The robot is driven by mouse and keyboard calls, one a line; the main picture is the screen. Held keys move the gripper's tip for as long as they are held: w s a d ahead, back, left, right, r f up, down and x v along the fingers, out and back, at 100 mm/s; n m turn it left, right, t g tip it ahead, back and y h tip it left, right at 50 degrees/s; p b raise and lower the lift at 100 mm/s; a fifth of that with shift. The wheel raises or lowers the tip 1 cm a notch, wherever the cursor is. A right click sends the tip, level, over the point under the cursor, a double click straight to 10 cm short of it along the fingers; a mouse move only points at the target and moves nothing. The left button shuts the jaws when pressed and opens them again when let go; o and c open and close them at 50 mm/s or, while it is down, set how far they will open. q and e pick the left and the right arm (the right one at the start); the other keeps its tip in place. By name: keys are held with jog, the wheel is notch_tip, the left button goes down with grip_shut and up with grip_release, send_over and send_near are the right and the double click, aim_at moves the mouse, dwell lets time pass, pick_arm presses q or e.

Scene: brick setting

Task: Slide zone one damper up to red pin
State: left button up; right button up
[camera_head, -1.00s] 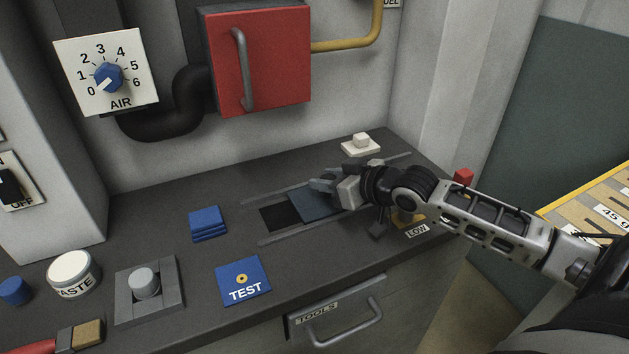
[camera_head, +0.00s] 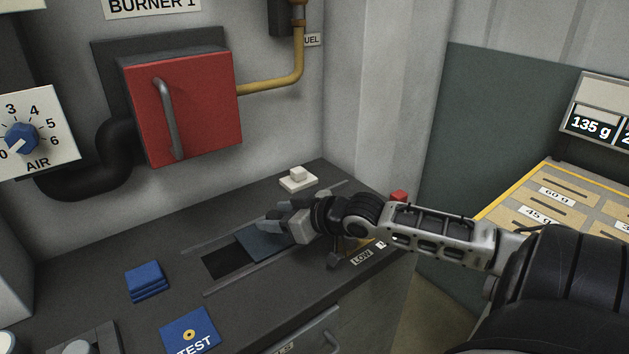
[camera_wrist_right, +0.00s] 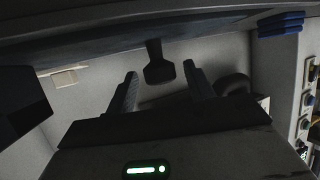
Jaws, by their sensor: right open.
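The damper (camera_head: 265,243) is a flat blue-grey plate lying between two rails on the dark bench, with a black opening (camera_head: 222,262) to its left. The red pin (camera_head: 398,196) is a small red block at the bench's right end, beyond my arm. My right gripper (camera_head: 273,218) is over the plate's far right part and hides some of it. In the right wrist view its fingers (camera_wrist_right: 160,88) are apart, with a dark tab (camera_wrist_right: 158,66) between their tips; contact cannot be told. My left gripper is out of view.
A white block (camera_head: 298,177) sits behind the rails. A dark lever (camera_head: 335,261) and a LOW label (camera_head: 362,256) are in front of my right wrist. Blue plates (camera_head: 147,281) and a blue TEST card (camera_head: 190,332) lie at left. A red door (camera_head: 195,110) hangs above.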

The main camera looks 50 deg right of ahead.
pick_arm(q)
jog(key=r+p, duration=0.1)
jog(key=p, duration=0.1)
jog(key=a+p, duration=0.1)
jog(key=p, duration=0.1)
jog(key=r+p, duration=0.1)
jog(key=p, duration=0.1)
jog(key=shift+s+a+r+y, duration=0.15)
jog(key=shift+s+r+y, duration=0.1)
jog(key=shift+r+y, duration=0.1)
pick_arm(e)
jog(key=v, duration=1.5)
jog(key=shift+f, duration=0.15)
